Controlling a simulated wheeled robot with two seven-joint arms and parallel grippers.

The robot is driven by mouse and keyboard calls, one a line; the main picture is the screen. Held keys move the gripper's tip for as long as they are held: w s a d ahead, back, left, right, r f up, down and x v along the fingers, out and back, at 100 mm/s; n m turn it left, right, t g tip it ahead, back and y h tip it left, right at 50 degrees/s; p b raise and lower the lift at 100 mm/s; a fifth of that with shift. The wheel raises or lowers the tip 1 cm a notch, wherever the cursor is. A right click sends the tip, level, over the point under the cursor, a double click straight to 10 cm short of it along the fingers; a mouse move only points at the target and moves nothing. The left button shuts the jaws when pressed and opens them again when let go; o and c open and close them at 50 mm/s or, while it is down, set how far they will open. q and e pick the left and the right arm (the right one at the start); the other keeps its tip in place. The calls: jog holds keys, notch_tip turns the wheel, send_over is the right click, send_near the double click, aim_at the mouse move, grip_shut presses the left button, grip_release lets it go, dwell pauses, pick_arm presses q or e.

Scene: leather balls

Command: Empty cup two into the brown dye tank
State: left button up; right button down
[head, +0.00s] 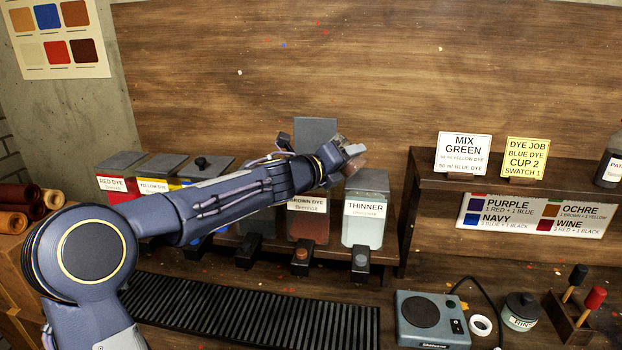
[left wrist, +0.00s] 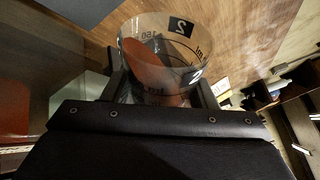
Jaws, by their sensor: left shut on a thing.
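The brown dye tank (head: 307,230) stands on the shelf, left of the thinner tank. A grey panel (head: 316,130), which looks like its raised lid, stands upright behind it. My left gripper (head: 345,157) is above the tanks, near the gap between brown and thinner. It is shut on cup two (left wrist: 165,50), a clear cup marked "2" that shows small and partly hidden at the gripper in the head view (head: 356,163). Orange-brown colour shows inside the cup in the left wrist view. The cup looks tilted; its exact angle is unclear. My right gripper is not in view.
The thinner tank (head: 362,220) is just right of the brown one. The red dye tank (head: 112,183) and yellow dye tank (head: 155,187) are at left, partly behind my arm. A ribbed black mat (head: 250,313) lies in front. A grey device (head: 432,320) stands on the right.

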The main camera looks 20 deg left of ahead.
pick_arm(q)
jog(key=shift+f, duration=0.1)
jog(key=shift+r+n+t+h+b, duration=0.25)
jog(key=shift+r+n+b, duration=0.3)
jog(key=shift+n, duration=0.3)
jog(key=shift+r+n+t+h+b, duration=0.15)
jog(key=shift+r+n+t+b, duration=0.3)
jog(key=shift+n, duration=0.4)
dwell(2.0)
jog(key=shift+a+f+n+b, duration=0.2)
jog(key=shift+a+n+b, duration=0.15)
jog(key=shift+a+n, duration=0.1)
jog(key=shift+a+f+n+b, duration=0.15)
jog(key=shift+a+n+b, duration=0.2)
jog(key=shift+a+n, duration=0.1)
dwell(1.1)
jog(key=shift+a+r+n+t, duration=0.25)
jog(key=shift+r+n+t, duration=0.3)
jog(key=shift+n, duration=0.45)
dwell(1.2)
